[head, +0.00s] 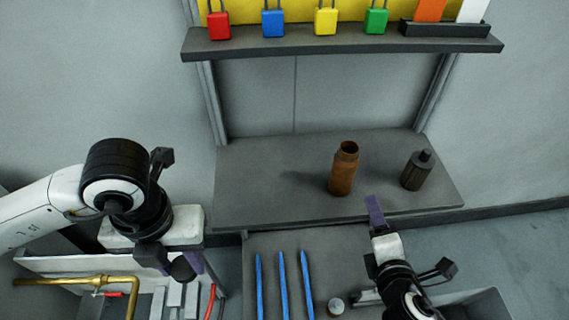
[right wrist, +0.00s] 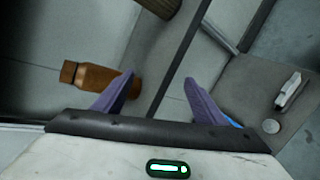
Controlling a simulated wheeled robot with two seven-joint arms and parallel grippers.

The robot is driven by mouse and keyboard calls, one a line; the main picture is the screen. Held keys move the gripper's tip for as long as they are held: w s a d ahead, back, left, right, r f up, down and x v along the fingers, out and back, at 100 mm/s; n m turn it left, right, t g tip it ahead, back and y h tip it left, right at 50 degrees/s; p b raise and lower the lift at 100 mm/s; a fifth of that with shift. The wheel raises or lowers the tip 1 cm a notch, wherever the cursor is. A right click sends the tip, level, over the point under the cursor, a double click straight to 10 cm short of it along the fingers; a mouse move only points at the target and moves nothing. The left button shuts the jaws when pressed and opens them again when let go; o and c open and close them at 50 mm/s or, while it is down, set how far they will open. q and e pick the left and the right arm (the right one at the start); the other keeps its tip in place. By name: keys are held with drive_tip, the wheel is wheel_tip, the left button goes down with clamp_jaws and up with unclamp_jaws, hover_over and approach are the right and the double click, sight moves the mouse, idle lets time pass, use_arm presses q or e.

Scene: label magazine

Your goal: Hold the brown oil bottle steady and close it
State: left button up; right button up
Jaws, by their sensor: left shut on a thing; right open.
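The brown oil bottle (head: 342,172) stands upright on the grey shelf, its mouth open with no cap on it. It also shows in the right wrist view (right wrist: 97,78), partly behind a finger. My left gripper (head: 178,266) is shut on a dark round thing (head: 184,270), perhaps a cap, well to the left of the bottle and apart from it. My right gripper (right wrist: 161,76) is open and empty. In the head view its purple finger (head: 375,211) is in front of the shelf's edge, to the right of and nearer than the bottle.
A dark bottle with a black top (head: 416,171) stands right of the brown one. A lower grey surface holds several blue sticks (head: 283,285) and a small grey disc (head: 336,306). Coloured padlocks (head: 272,22) hang above an upper shelf (head: 300,42). A brass pipe (head: 60,281) is lower left.

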sight(350, 170)
use_arm(q)
drive_tip(key=n, duration=0.3)
drive_tip(key=s+f+n, duration=0.1)
drive_tip(key=n, duration=0.2)
drive_tip(key=d+n, duration=0.1)
drive_tip(key=n, duration=0.2)
drive_tip(key=shift+s+f+n, duration=0.2)
drive_tip(key=shift+s+n, duration=0.15)
drive_tip(key=shift+n, duration=0.05)
use_arm(e)
drive_tip(key=w+a+r+n+t+y, duration=0.1)
drive_tip(key=r+n, duration=0.1)
drive_tip(key=n, duration=0.3)
drive_tip(key=w+a+r+n+t+y, duration=0.1)
drive_tip(key=r+n+t, duration=0.1)
drive_tip(key=r+n, duration=0.1)
drive_tip(key=w+a+r+n+t+y, duration=0.1)
drive_tip(key=w+a+r+n+t, duration=0.1)
drive_tip(key=n, duration=0.4)
drive_tip(key=shift+r+n, duration=0.3)
drive_tip(key=shift+r, duration=0.25)
drive_tip(key=shift+s+a+n+y, duration=0.1)
drive_tip(key=shift+a+n+y, duration=0.5)
drive_tip(key=shift+n, duration=0.5)
drive_tip(key=shift+d, duration=0.1)
use_arm(q)
drive_tip(key=shift+r+p, duration=0.4)
use_arm(e)
drive_tip(key=w, duration=0.6)
drive_tip(key=shift+w+a, duration=0.4)
